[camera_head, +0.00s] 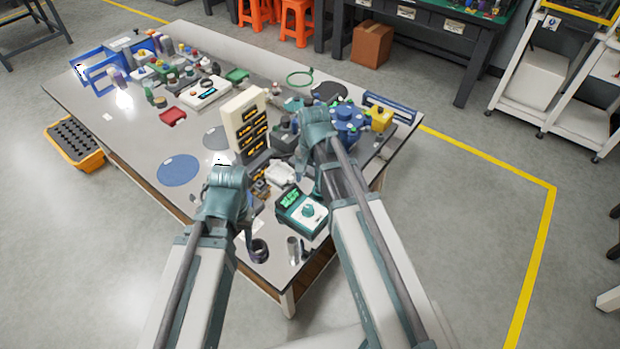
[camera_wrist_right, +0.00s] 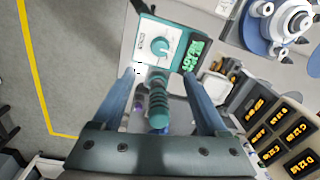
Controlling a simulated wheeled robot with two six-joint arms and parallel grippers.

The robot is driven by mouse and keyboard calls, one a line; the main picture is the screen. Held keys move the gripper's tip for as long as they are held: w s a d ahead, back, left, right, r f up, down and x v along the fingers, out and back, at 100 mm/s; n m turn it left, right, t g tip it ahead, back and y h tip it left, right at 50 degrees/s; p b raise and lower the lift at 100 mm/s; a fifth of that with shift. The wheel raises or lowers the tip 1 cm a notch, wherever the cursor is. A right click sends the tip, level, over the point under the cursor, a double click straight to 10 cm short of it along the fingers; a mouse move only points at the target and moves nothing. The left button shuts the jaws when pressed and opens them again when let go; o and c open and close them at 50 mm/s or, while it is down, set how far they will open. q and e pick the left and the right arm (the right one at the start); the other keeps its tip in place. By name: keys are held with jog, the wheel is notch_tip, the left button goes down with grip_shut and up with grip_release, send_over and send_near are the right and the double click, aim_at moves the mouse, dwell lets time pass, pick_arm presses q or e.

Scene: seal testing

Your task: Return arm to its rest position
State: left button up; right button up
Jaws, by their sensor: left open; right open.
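My left gripper (camera_head: 247,217) hangs above the near end of the table, and its wrist hides much of it. No object shows in it. My right gripper (camera_head: 302,162) is above the table's right part, partly hidden by its own arm. In the right wrist view its two blue fingers (camera_wrist_right: 158,85) are spread apart. A teal ribbed object (camera_wrist_right: 158,103) shows between them, apart from both fingers. A teal and white meter with a green display (camera_head: 301,211) sits between my two arms; it also shows in the right wrist view (camera_wrist_right: 164,45).
The grey table (camera_head: 135,125) is crowded. A cream rack with black labelled slots (camera_head: 243,120) stands between the wrists. A blue round device (camera_head: 345,120) and a yellow part (camera_head: 379,118) are at right. Small cylinders stand near the front corner. A blue disc (camera_head: 178,170) lies at left.

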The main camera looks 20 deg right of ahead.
jog(key=shift+s, duration=0.1)
jog(key=s+a+n+h, duration=0.1)
jog(key=s+a+n, duration=0.9)
jog(key=s+n, duration=0.2)
jog(key=shift+s+a+g+h, duration=0.15)
jog(key=shift+s+g+h, duration=0.15)
jog(key=shift+s, duration=0.85)
